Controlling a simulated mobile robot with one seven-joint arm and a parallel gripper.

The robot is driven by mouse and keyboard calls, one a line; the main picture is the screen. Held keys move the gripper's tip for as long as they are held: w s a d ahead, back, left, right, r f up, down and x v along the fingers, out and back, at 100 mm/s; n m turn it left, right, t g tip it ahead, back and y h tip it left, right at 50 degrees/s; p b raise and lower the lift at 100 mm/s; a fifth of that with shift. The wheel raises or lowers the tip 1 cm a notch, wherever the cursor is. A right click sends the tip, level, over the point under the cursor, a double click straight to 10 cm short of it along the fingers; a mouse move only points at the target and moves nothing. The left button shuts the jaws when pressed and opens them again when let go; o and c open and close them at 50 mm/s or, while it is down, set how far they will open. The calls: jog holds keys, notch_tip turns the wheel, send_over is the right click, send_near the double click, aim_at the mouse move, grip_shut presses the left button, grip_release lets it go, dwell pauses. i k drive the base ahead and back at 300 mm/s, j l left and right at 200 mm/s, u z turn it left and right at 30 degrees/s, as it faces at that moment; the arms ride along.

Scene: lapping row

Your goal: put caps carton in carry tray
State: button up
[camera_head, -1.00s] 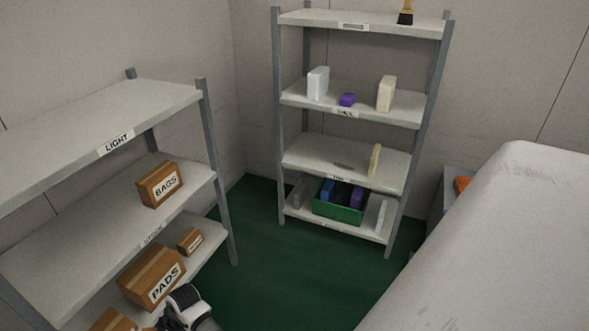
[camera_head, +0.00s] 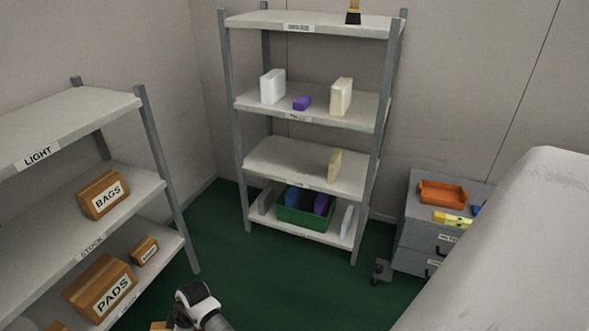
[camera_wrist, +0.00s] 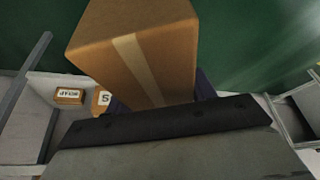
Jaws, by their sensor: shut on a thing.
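A brown carton (camera_wrist: 135,50) with a pale tape strip fills the upper middle of the wrist view. My gripper (camera_wrist: 160,95) is shut on it, with dark finger parts at its two sides. No label shows on its visible faces, so I cannot read whether it says caps. In the head view a small brown corner (camera_head: 160,325) shows beside my arm at the bottom edge. An orange tray (camera_head: 443,196), possibly the carry tray, sits on a grey drawer cabinet at the right, well apart from my gripper. Its inside looks empty.
A left shelf holds cartons marked BAGS (camera_head: 103,195) and PADS (camera_head: 100,288), and a smaller carton (camera_head: 144,251). A back shelf holds a green bin (camera_head: 303,215). A yellow item (camera_head: 452,218) lies before the tray. A pale bulky surface (camera_head: 520,250) fills the right. Green floor between is open.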

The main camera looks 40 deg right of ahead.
aim_at(441, 198)
jog(key=k+l+z, duration=0.1)
jog(key=l, duration=0.55)
jog(key=k+l+z, duration=0.1)
jog(key=k+l, duration=0.2)
jog(key=l, duration=0.4)
jog(key=k+l+z, duration=0.15)
jog(key=l, duration=0.55)
jog(key=k+l+z, duration=0.1)
jog(key=l, duration=0.6)
jog(key=k+l+z, duration=0.1)
jog(key=l, duration=0.6)
jog(key=k+l+z, duration=0.1)
jog(key=l, duration=0.6)
